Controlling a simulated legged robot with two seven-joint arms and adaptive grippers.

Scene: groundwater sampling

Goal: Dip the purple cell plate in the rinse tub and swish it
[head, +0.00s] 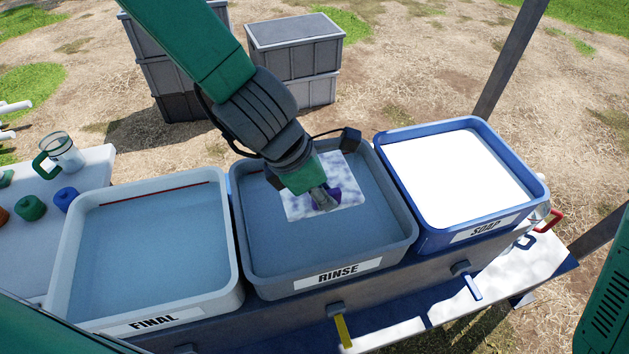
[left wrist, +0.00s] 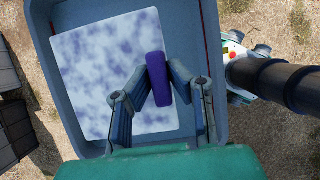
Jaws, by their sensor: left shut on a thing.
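My left gripper (head: 327,198) reaches down over the grey rinse tub (head: 290,279). It is shut on the purple cell plate (head: 332,190), seen as a narrow purple block (left wrist: 156,78) between the fingertips in the left wrist view. A pale square patch (head: 298,203) with purple-blue mottling lies beneath it within the tub; it also shows in the wrist view (left wrist: 95,65). I cannot tell whether this patch is joined to the plate or lies on the water. How deep the plate sits is unclear. My right gripper is not in view.
The grey final tub (head: 150,240) stands to the left and the blue soap tub (head: 433,240), with white contents, to the right. Taps stick out along the front. A jug (head: 66,155) and coloured objects (head: 30,208) stand at far left. Grey crates (head: 293,60) stand behind.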

